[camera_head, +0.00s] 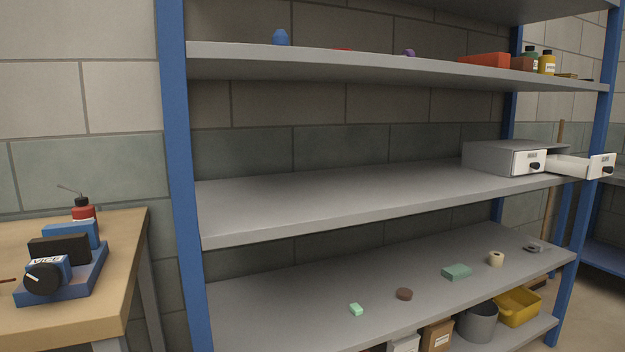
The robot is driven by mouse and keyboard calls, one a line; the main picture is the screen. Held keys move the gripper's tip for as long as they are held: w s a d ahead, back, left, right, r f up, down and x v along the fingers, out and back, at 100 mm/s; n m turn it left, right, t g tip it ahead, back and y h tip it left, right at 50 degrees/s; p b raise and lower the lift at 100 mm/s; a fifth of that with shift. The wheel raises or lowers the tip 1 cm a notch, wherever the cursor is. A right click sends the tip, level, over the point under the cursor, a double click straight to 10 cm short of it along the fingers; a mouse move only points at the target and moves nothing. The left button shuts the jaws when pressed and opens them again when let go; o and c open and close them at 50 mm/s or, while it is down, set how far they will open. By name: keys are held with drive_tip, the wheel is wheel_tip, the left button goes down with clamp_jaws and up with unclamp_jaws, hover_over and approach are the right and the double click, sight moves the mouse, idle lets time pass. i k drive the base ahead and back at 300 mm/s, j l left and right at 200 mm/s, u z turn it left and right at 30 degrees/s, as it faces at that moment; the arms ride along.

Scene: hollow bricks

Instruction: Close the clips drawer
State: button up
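A grey drawer cabinet (488,158) sits at the right end of the middle shelf. It has two white-fronted drawers side by side. The left drawer (527,162) is shut, with a dark knob and a small label. The right drawer (602,166) is pulled well out past the shelf's front edge, with its white side wall showing. Its front also has a dark knob and a label. The labels are too small to read, so I cannot tell which is the clips drawer. My gripper is not in view.
A blue-posted shelf unit (180,200) fills the view; a post stands close to the open drawer. The middle shelf (330,205) is bare left of the cabinet. A wooden bench (120,240) with a vise (60,275) stands at left. Small items lie on the other shelves.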

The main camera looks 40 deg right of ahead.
sight(600, 165)
drive_tip(key=z, duration=2.7)
drive_tip(key=i+j+z, duration=0.1)
drive_tip(key=z, duration=0.25)
drive_tip(key=i+j+z, duration=0.15)
drive_tip(key=i+z, duration=0.15)
drive_tip(key=i+j+z, duration=0.2)
drive_tip(key=z, duration=0.15)
drive_tip(key=i+j, duration=0.3)
drive_tip(key=i+j+z, duration=0.15)
drive_tip(key=j, duration=0.3)
drive_tip(key=i+j, duration=0.35)
drive_tip(key=i+j+z, duration=0.1)
drive_tip(key=i+j, duration=0.15)
drive_tip(key=j, duration=0.25)
